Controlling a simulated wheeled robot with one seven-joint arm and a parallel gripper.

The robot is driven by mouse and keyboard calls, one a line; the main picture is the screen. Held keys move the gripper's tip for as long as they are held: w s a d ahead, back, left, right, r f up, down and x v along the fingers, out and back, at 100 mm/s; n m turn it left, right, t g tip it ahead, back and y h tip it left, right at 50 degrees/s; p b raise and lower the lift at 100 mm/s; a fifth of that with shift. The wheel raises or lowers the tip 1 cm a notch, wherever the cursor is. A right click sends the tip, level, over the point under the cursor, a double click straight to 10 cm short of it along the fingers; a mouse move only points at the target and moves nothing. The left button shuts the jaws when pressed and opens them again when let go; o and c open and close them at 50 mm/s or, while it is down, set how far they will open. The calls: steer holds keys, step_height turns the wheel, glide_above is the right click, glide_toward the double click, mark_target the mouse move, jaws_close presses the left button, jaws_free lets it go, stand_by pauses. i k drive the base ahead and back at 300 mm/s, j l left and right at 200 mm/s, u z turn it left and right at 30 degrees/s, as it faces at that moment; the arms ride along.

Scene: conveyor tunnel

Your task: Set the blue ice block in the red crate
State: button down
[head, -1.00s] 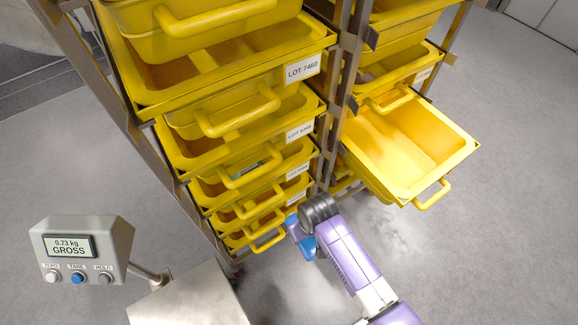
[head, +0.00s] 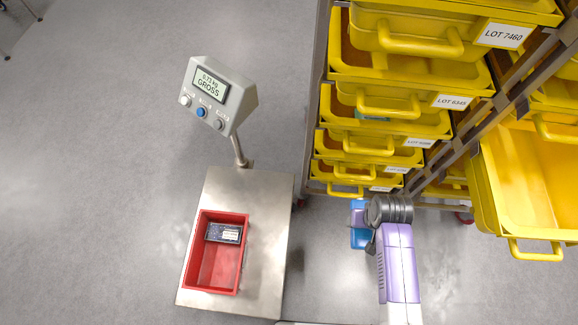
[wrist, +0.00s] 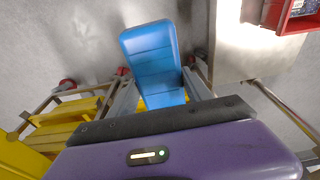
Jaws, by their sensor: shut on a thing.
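The blue ice block (wrist: 152,55) is between the two fingers of my gripper (wrist: 158,88) in the wrist view, and the gripper is shut on it. In the head view the block (head: 359,236) shows as a blue patch left of my dark wrist, in front of the lower trays of the rack; the gripper's fingers are mostly hidden there. The red crate (head: 190,274) stands on the steel scale platform to the left of the block. A dark item with a label (head: 223,233) lies in its far end; the near part is bare. The crate's corner (wrist: 283,27) shows in the wrist view at upper right.
The steel scale platform (head: 268,232) carries a display head (head: 218,95) on a post, reading 0.73 kg gross. A rack of yellow trays (head: 388,103) stands behind and to the right. One yellow tray (head: 500,205) is pulled out at right. Floor is open at left.

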mark_target(219, 273)
steer(key=k+j+u, duration=0.2)
steer(key=j, duration=0.2)
steer(key=i+j+z, duration=0.25)
steer(key=j, duration=1.7)
steer(key=k+j+z, duration=0.15)
steer(key=j+z, duration=0.15)
steer(key=j, duration=1.65)
